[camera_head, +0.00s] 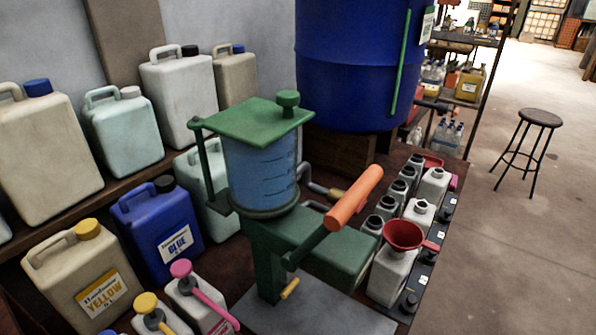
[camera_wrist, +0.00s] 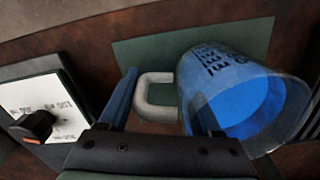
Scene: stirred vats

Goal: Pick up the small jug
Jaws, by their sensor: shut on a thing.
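The small jug (camera_wrist: 228,85) is a clear vessel with dark markings and a pale grey handle (camera_wrist: 152,98), in the wrist view. Blue shows inside it. It appears tilted in this view, with its open mouth toward the lower right. My gripper (camera_wrist: 162,100) has its two blue fingers either side of the handle and is shut on the jug there. Whether the jug touches the surface below cannot be told. I cannot make out the jug or my gripper in the head view.
A dark green square (camera_wrist: 135,52) lies behind the jug on a brown surface. A white panel (camera_wrist: 38,100) with a dark knob is at left. The head view shows a green dispenser (camera_head: 262,170), canisters (camera_head: 165,230), small bottles, a red funnel (camera_head: 403,234) and a blue vat (camera_head: 350,65).

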